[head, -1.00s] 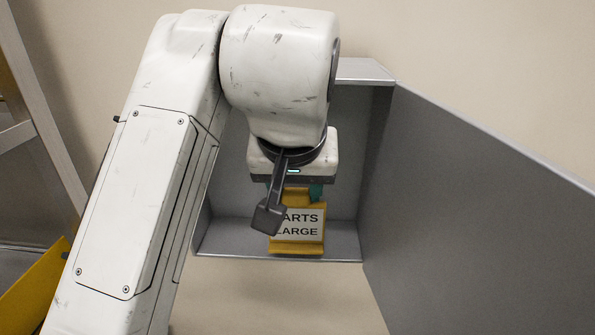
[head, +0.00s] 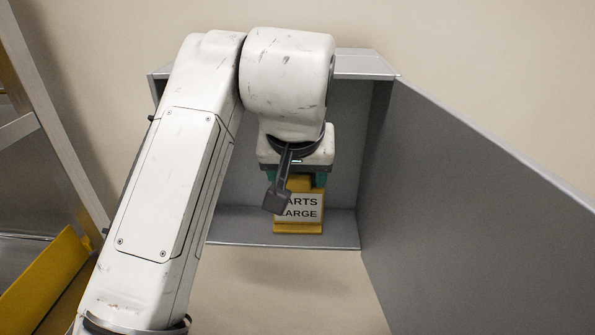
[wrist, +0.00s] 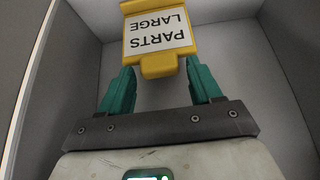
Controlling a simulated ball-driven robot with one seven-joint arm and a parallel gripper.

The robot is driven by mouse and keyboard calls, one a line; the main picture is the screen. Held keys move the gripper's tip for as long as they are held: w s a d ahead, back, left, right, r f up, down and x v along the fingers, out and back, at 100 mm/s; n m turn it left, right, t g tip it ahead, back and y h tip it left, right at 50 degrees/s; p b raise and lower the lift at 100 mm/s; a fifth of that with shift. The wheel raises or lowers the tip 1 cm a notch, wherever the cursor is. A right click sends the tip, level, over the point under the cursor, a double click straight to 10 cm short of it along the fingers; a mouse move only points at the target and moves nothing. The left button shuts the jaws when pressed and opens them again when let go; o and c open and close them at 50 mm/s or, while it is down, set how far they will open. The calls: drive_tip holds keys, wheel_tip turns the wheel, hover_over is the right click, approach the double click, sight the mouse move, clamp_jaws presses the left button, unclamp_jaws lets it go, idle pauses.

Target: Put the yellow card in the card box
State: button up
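The yellow card (head: 298,226) has a white label reading "PARTS LARGE" and stands upright inside a grey cabinet (head: 345,232). In the wrist view the card (wrist: 160,32) appears upside down, with its yellow tab towards me. My gripper (head: 296,182) is just above the card. In the wrist view its two teal fingers (wrist: 161,70) are apart, one on each side of the tab, with a gap visible on both sides. The gripper is open and empty. I cannot make out a card box for certain; my arm hides the cabinet's left part.
A large grey panel (head: 470,190) runs along the right of the cabinet opening. A yellow panel (head: 40,285) is at the lower left, beside a metal-framed structure (head: 60,150). The area below the cabinet looks clear.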

drive_tip(key=shift+o, duration=0.5)
drive_tip(key=shift+r, duration=0.1)
drive_tip(key=shift+s+r, duration=0.1)
drive_tip(key=shift+r, duration=0.1)
drive_tip(key=s+r+b, duration=0.4)
drive_tip(key=s+b, duration=0.1)
drive_tip(key=s, duration=0.9)
drive_tip(key=shift+s+a, duration=0.2)
drive_tip(key=shift+a, duration=0.1)
